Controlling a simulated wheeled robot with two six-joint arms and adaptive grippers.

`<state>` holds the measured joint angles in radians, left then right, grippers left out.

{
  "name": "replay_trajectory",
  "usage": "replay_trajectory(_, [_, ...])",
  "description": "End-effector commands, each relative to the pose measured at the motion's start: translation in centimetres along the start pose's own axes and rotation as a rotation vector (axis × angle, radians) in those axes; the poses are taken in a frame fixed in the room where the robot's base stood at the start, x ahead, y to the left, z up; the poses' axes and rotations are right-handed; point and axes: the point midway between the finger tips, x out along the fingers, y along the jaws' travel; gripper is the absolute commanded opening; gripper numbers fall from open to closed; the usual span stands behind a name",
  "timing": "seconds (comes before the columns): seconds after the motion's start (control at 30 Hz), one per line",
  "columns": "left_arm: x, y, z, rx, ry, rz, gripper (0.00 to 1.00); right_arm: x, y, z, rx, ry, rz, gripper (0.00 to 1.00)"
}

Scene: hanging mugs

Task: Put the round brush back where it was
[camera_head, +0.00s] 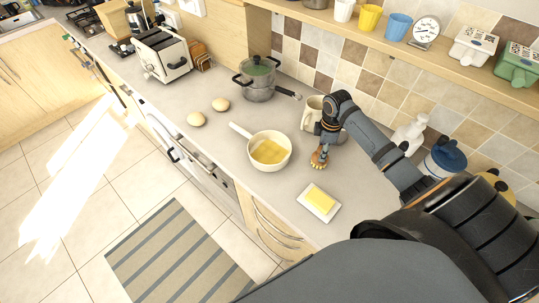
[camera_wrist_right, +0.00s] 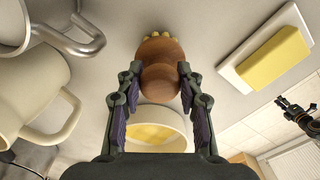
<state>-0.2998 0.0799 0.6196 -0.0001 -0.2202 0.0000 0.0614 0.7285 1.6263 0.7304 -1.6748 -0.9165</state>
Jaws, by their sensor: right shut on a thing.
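The round brush (camera_head: 319,159) has a brown wooden knob and short yellowish bristles. I cannot tell whether the bristles touch the counter. A small dark gripper at the right edge of the wrist view (camera_wrist_right: 297,113) looks like my left one; its jaws are too small to judge. It is not seen in the head view.
A cream saucepan (camera_head: 270,153) with yellow contents stands left of the brush. Butter on a white dish (camera_head: 319,202) lies in front. A cream mug (camera_head: 312,110) stands close behind my right gripper. A lidded pot (camera_head: 258,80) is further back. Bare counter lies right of the butter.

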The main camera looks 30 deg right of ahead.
Motion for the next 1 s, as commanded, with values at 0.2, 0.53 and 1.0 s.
replay_trajectory(0.2, [-0.05,0.01,0.00,0.000,0.000,0.000,0.40,-0.05,0.01,0.00,0.000,0.000,0.000,0.03])
replay_trajectory(0.53, [0.17,0.03,0.02,0.000,0.000,0.000,0.40,0.48,0.01,0.00,0.000,0.000,0.000,0.03])
replay_trajectory(1.0, [0.18,0.04,0.01,0.000,0.000,0.000,0.40,0.60,0.01,0.00,0.000,0.000,0.000,0.63])
